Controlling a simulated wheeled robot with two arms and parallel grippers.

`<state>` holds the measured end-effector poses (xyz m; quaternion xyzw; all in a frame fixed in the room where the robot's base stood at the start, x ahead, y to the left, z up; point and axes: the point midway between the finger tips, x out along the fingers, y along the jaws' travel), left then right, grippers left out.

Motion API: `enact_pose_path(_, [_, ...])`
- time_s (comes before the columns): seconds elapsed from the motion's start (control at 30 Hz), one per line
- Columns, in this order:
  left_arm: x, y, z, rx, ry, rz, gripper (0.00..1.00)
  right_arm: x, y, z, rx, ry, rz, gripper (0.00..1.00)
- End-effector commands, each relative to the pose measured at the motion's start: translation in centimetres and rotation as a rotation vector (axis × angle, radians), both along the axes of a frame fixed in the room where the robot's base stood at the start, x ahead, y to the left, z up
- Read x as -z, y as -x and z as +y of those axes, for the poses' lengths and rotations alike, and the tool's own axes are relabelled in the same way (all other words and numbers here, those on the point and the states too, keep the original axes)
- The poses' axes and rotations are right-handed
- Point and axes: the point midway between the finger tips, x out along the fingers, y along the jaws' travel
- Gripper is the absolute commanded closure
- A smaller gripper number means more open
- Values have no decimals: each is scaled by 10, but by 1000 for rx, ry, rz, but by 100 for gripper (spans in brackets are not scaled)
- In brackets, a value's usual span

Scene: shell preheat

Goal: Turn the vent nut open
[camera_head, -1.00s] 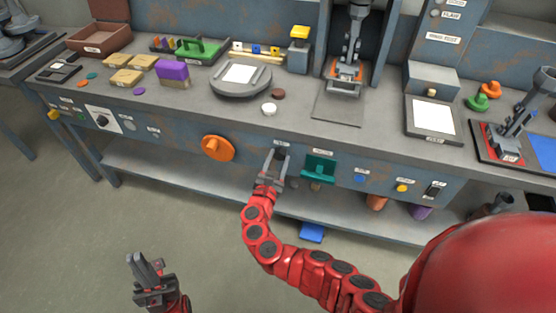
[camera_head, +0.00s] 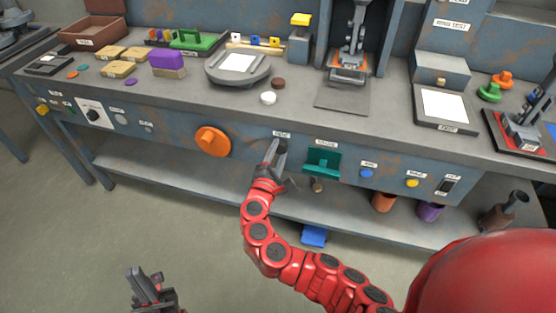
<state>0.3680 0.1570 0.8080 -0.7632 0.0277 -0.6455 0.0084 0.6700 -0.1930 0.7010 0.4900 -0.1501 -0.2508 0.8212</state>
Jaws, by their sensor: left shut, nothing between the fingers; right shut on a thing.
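My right gripper (camera_head: 276,146) reaches up to the bench's front panel, just below a small label (camera_head: 281,135) whose text I cannot read clearly. Its fingers are shut on the vent nut, which they hide almost completely. The gripper appears rolled to one side, with its fingers tilted. My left gripper (camera_head: 138,271) is shut and empty, low over the floor at the bottom left, well away from the bench.
On the front panel, an orange knob (camera_head: 212,141) is left of my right gripper and a teal handle (camera_head: 322,162) is close on its right. Blue (camera_head: 366,174) and yellow (camera_head: 412,183) buttons sit further right. A lower shelf (camera_head: 170,170) runs beneath. The floor at left is clear.

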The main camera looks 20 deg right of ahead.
Motion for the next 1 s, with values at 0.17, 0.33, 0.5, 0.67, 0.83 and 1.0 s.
enact_pose_path(0.17, [28, 0, 0, 0, 0, 0, 100, 6, 0, -1, 4, -141, -96, 100])
enact_pose_path(0.33, [48, 0, 0, 0, 0, 0, 100, 6, 0, -1, 3, -275, -188, 100])
enact_pose_path(0.5, [66, 0, 0, 0, 0, 0, 100, 7, 0, -2, 4, -396, -267, 100])
enact_pose_path(0.67, [80, 0, 0, 0, 0, 0, 100, 6, 0, -1, 2, -493, -333, 100])
enact_pose_path(0.83, [90, 0, 0, 0, 0, 0, 100, 4, 0, -1, 2, -569, -384, 100])
enact_pose_path(1.0, [96, 0, 0, 0, 0, 0, 100, 3, 0, -1, 2, -614, -414, 100])
